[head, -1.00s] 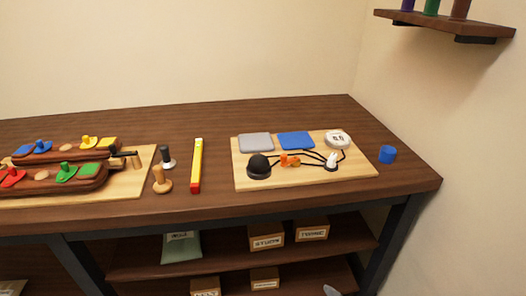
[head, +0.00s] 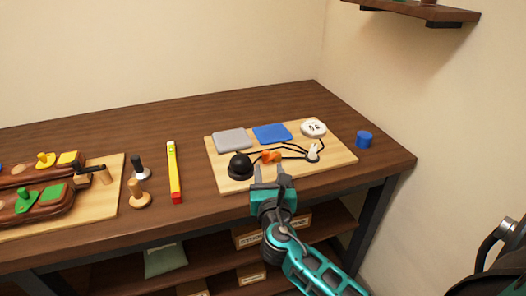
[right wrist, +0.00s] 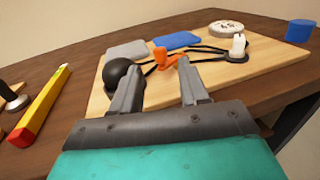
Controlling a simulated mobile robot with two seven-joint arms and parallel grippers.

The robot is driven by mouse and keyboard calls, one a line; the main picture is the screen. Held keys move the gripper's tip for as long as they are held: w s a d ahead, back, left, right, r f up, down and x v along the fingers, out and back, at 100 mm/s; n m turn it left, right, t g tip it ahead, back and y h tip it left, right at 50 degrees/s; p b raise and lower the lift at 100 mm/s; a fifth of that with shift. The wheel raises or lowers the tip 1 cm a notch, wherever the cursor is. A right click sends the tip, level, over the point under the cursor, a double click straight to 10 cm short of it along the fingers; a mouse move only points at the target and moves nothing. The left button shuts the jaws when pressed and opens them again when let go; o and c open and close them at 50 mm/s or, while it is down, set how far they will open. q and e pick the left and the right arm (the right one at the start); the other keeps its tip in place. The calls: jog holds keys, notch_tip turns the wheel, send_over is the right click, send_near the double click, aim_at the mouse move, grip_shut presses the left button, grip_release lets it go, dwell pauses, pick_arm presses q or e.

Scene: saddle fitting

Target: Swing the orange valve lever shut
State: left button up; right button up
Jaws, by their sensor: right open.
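The orange valve lever (head: 271,156) sits on the dark tubing in the middle of the light wooden board (head: 330,166), right of a black bulb (head: 240,164). It also shows in the right wrist view (right wrist: 163,58), just beyond my fingers. My right gripper (head: 270,172) is open and empty at the board's front edge, its two fingers apart and pointing toward the lever. In the right wrist view the gripper (right wrist: 160,88) has the lever roughly between its fingertips, farther off. I cannot tell whether it touches anything. My left gripper is not in view.
A grey pad (head: 232,140), a blue pad (head: 272,133), a white round gauge (head: 314,128) and a white fitting (head: 313,152) are on the board. A blue cup (head: 364,139) stands right of it. A yellow-and-red bar (head: 174,172) and wooden pegs (head: 139,195) lie to the left.

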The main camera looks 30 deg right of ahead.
aim_at(266, 154)
jog(key=x, duration=0.8)
jog(key=shift+w+d+f, duration=0.1)
jog(key=shift+w, duration=0.3)
grip_shut()
